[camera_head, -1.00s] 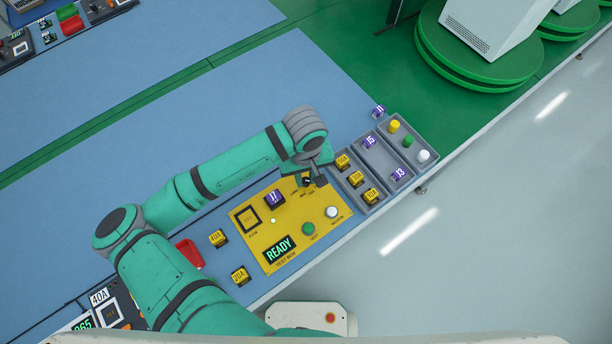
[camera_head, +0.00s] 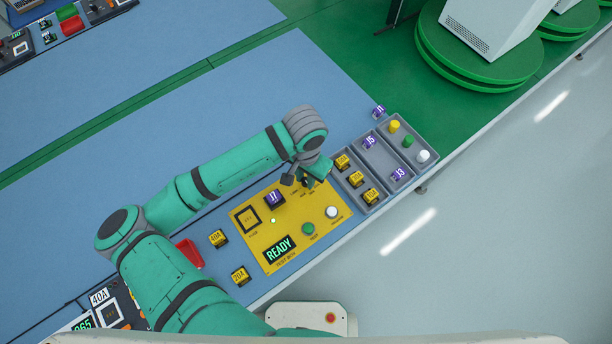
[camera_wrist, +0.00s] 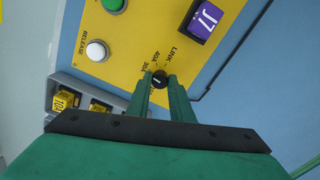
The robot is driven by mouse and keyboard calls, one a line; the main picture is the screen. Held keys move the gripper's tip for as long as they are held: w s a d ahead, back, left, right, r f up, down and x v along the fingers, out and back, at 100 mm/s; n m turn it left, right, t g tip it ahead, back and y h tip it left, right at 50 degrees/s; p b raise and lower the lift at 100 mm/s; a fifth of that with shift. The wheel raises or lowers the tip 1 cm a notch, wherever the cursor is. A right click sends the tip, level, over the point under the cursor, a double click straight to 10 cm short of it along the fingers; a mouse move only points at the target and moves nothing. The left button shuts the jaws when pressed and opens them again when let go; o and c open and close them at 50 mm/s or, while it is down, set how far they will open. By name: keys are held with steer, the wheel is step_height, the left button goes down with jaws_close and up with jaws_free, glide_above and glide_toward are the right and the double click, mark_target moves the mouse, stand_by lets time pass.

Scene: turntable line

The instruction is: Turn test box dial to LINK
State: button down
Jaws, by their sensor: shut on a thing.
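The yellow test box panel (camera_head: 258,232) shows a lit READY display. Its small black dial (camera_wrist: 158,80) is in the middle of the wrist view, with the labels LINK, 40A and 30A printed around it. My gripper (camera_wrist: 160,82) has its two green fingers shut on the dial, one on each side. The dial carries a small white mark, but I cannot tell which label it points to. In the head view my gripper (camera_head: 305,183) stands over the panel's upper right edge and largely hides the dial.
A purple J7 block (camera_head: 275,199) sits on the panel near the dial. A green button (camera_head: 308,229) and a white button (camera_head: 331,212) are also there. A grey tray (camera_head: 362,190) with yellow blocks lies close on the right. Yellow 40A (camera_head: 218,238) and 20A blocks lie left of the panel.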

mark_target(305, 180)
steer(key=m, duration=0.4)
steer(key=shift+m, duration=0.3)
steer(key=m, duration=0.3)
steer(key=shift+m, duration=0.3)
steer(key=m, duration=0.4)
steer(key=shift+w+m, duration=0.1)
steer(key=shift+m, duration=1.9)
steer(key=c, duration=1.6)
jaws_free()
steer(key=shift+o, duration=0.2)
step_height(305, 180, up, 11)
